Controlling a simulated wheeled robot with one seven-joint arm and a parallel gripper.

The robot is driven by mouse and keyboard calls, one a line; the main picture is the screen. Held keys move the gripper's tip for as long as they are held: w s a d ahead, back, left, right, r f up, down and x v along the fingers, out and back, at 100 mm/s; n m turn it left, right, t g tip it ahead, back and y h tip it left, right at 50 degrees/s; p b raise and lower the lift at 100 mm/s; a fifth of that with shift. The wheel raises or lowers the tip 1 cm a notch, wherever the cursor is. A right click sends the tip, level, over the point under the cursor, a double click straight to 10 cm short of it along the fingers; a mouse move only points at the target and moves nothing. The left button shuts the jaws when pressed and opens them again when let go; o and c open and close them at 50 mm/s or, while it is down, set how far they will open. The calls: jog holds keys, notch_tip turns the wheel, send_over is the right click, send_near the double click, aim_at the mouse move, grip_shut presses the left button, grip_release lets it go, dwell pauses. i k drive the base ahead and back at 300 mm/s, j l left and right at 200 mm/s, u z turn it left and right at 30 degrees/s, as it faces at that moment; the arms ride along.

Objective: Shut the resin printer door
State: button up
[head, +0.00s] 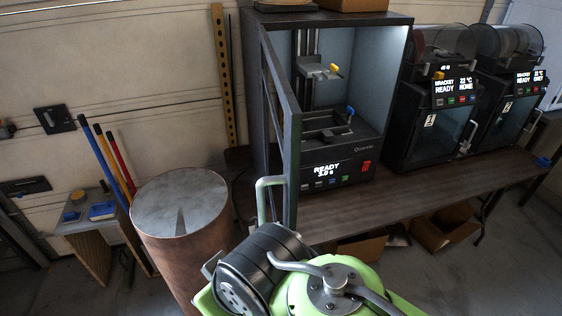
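The resin printer (350,151) is a dark cabinet with a lit interior, standing on the workbench. Its screen reads READY. Its door (291,165) is hinged at the cabinet's left side and stands wide open, swung out toward me and seen nearly edge-on. A pale bar handle (262,186) is on the door's left face near its lower front edge. My green and black arm fills the bottom centre, just below the door's lower front corner. My gripper does not show. I cannot tell whether any part of my arm touches the door.
Two smaller printers with spools (432,112) (513,90) stand to the right on the workbench (405,190). A copper-coloured drum (182,212) stands close left of the door. Cardboard boxes (440,228) lie under the bench. Colored poles (112,165) lean at the left.

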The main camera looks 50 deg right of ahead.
aim_at(282, 115)
jog(key=j+z, duration=0.1)
jog(key=z, duration=0.7)
jog(key=j+z, duration=0.15)
jog(key=z, duration=0.25)
jog(key=j+z, duration=0.1)
jog(key=z, duration=0.3)
jog(key=j+u, duration=0.3)
jog(key=u, duration=0.15)
jog(key=i+j+u, duration=0.1)
jog(key=j+u, duration=0.3)
jog(key=i+j+u, duration=0.15)
jog(key=u, duration=0.3)
